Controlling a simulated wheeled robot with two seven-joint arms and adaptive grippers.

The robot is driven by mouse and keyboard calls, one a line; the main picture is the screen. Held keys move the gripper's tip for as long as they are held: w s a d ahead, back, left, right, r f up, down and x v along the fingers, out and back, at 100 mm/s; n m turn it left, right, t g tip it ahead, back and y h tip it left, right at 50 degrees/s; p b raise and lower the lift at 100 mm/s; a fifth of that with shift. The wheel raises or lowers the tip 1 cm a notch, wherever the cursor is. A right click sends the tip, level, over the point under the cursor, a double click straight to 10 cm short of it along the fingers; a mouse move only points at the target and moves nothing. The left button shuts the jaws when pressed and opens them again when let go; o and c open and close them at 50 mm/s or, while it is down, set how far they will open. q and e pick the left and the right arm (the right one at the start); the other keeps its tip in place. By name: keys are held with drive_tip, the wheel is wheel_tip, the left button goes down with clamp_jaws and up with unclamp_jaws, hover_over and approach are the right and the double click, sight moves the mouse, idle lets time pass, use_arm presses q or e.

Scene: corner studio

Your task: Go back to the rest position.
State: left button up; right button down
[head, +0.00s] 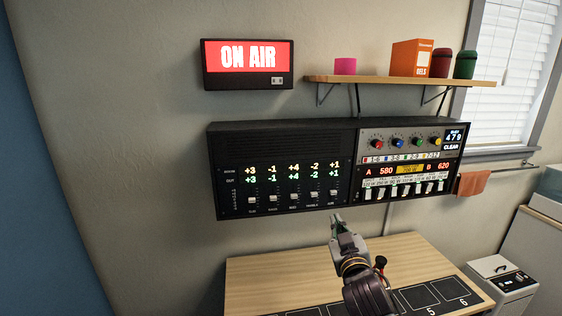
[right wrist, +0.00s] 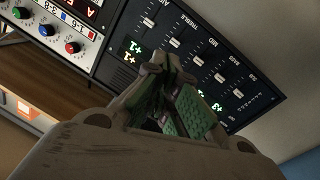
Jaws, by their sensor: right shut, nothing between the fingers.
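My right gripper (head: 337,220) is shut and empty in the head view. It is just below the lower edge of the wall-mounted audio console (head: 280,165), over the wooden desk. In the right wrist view the gripper (right wrist: 160,62) is shut in front of the console's slider panel (right wrist: 215,60), and its fingers hide part of that panel. I cannot tell whether the fingertips touch the console. My left gripper is not in view.
A wooden desk (head: 260,265) with numbered dark squares lies below the console. Above hang a lit ON AIR sign (head: 248,64) and a shelf (head: 400,80) with several items. A white bin (head: 500,285) stands at right. Bare wall is at left.

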drive_tip(key=s+d+f+m+g, duration=0.1)
drive_tip(key=s+d+f+g, duration=0.15)
drive_tip(key=f, duration=0.35)
drive_tip(key=s+d+f+g, duration=0.1)
drive_tip(key=s+f+g, duration=0.15)
drive_tip(key=f, duration=0.35)
drive_tip(key=s+d+f+g, duration=0.2)
drive_tip(key=s+f+g, duration=0.3)
drive_tip(key=s+f, duration=0.55)
drive_tip(key=s+d+f+g, duration=0.1)
drive_tip(key=s+f+g, duration=0.45)
drive_tip(key=s, duration=0.85)
wheel_tip(320, 180, down, 34)
drive_tip(key=s, duration=0.2)
drive_tip(key=s+d+f, duration=0.2)
drive_tip(key=s+f, duration=0.8)
drive_tip(key=s, duration=0.1)
drive_tip(key=s+d+f+g, duration=0.1)
drive_tip(key=s+d+f, duration=0.1)
drive_tip(key=s+f, duration=0.8)
drive_tip(key=shift+s+d+f, duration=0.15)
drive_tip(key=shift+s+f, duration=0.1)
drive_tip(key=shift+s, duration=0.5)
